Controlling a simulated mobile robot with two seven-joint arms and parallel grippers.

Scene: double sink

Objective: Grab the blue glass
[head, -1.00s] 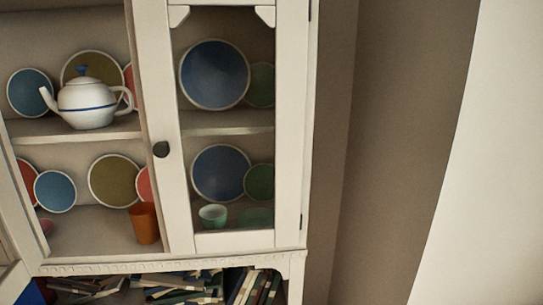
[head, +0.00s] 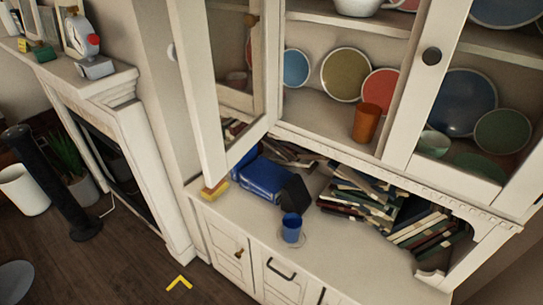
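The blue glass (head: 291,228) stands upright on the white cabinet's counter, near its front edge, in the lower middle of the head view. A blue appliance or bag with a dark end (head: 270,182) lies just behind it. An orange cup (head: 366,123) stands on the shelf above. Neither of my grippers shows in the head view.
The hutch's left glass door (head: 222,90) stands open above the counter. Piles of books (head: 365,200) fill the counter's back right. A yellow-brown sponge or brush (head: 215,189) lies at its left end. A fireplace (head: 110,130), a black column (head: 50,185) and wooden floor (head: 140,265) are at left.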

